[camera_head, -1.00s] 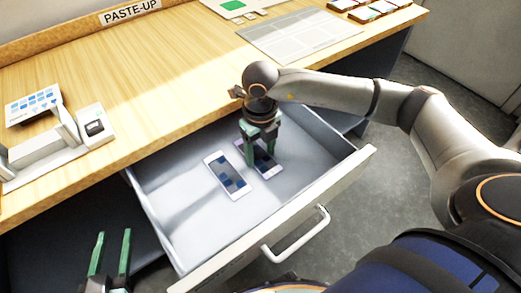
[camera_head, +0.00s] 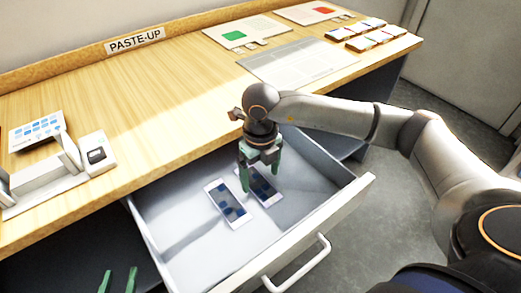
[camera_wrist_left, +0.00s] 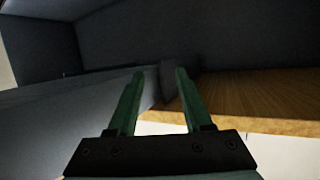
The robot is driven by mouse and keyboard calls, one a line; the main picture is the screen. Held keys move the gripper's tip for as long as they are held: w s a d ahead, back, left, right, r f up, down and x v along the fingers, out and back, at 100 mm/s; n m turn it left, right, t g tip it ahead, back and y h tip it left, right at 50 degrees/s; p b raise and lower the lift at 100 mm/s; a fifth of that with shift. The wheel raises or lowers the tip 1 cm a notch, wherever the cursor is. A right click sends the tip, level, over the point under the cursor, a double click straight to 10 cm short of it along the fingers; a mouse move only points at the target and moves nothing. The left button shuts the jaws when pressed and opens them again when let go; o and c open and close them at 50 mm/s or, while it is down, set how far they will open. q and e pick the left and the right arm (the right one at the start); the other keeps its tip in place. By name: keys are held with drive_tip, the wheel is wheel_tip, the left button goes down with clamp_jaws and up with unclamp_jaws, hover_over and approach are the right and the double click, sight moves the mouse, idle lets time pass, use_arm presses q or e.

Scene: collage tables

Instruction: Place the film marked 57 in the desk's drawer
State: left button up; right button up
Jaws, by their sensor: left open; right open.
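The drawer (camera_head: 185,258) is pulled out of the desk (camera_head: 150,110). Two white-edged films with dark blue pictures lie flat in it, side by side: one film (camera_head: 229,204) on the left and one film (camera_head: 264,187) on the right. Their numbers are too small to read, so I cannot tell which is 57. My right gripper (camera_head: 259,180) is open, its fingers over the right film; whether they touch it I cannot tell. My left gripper (camera_head: 119,274) is open and empty, low in front of the desk, left of the drawer. It also shows in the left wrist view (camera_wrist_left: 158,90).
On the desktop are a white device (camera_head: 95,155) with a blue-patterned card at left, a grey printed sheet (camera_head: 300,62), boards with green and red patches, and several small pieces (camera_head: 368,32) at the far right. The middle of the desktop is clear.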

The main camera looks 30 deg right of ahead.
sight(260, 186)
use_arm(q)
drive_tip(key=s+f+n+g+p, duration=0.1)
drive_tip(key=s+f+g, duration=0.3)
drive_tip(key=f, duration=0.5)
drive_tip(key=shift+s+g+y, duration=0.3)
drive_tip(key=shift+s+y, duration=0.1)
drive_tip(key=shift+s, duration=0.7)
use_arm(e)
wheel_tip(260, 186, up, 10)
use_arm(q)
drive_tip(key=shift+d, duration=0.1)
